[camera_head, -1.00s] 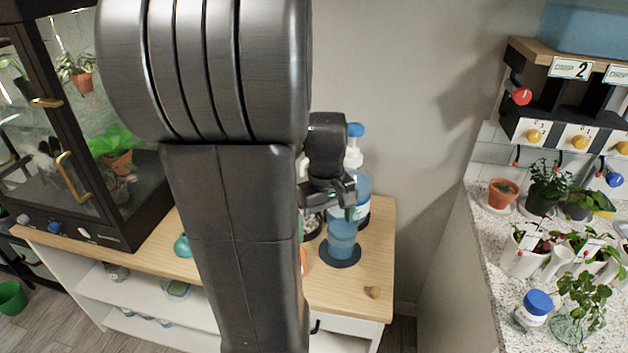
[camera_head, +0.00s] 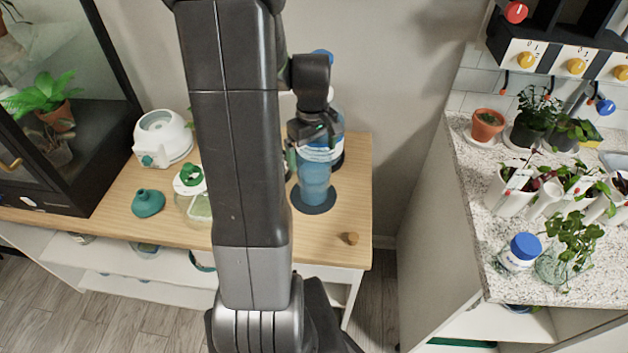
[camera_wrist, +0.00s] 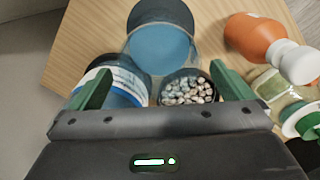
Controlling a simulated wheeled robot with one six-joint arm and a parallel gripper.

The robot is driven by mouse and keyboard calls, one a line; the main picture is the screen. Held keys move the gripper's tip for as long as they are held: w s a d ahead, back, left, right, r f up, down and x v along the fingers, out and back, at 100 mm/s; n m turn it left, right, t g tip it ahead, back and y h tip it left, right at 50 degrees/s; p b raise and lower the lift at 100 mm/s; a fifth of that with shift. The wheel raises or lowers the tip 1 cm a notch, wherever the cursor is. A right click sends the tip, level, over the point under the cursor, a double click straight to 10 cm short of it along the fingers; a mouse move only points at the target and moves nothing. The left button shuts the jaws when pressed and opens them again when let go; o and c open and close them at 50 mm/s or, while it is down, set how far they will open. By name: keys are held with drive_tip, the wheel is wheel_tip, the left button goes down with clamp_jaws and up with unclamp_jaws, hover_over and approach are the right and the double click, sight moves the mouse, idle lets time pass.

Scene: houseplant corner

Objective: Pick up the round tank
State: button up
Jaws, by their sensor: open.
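The round tank appears to be the clear cylinder with blue contents (camera_head: 314,183), upright on a dark round pad (camera_head: 314,207) near the right end of the wooden cabinet top. My gripper (camera_head: 318,132) is above and behind it in the head view, partly covering the labelled bottle behind. In the wrist view my gripper (camera_wrist: 162,87) is open, with its green fingers wide apart and nothing held. The tank (camera_wrist: 160,48) is ahead, between the finger lines, its far side over the dark pad (camera_wrist: 160,12). Any contact with the tank cannot be told.
A labelled blue bottle (camera_wrist: 125,82) stands close by the left finger. A jar of pebbles (camera_wrist: 187,88) sits near the right finger. An orange bottle with a white cap (camera_wrist: 256,38) is to the right.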

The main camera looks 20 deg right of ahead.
sight(314, 168)
drive_tip(key=shift+s+d+f+p, duration=0.1)
drive_tip(key=shift+f+p, duration=0.05)
drive_tip(key=shift+f, duration=1.35)
drive_tip(key=shift+s+f+p, duration=0.1)
drive_tip(key=shift+f+p, duration=0.05)
drive_tip(key=shift+f, duration=1.3)
drive_tip(key=shift+c, duration=0.2)
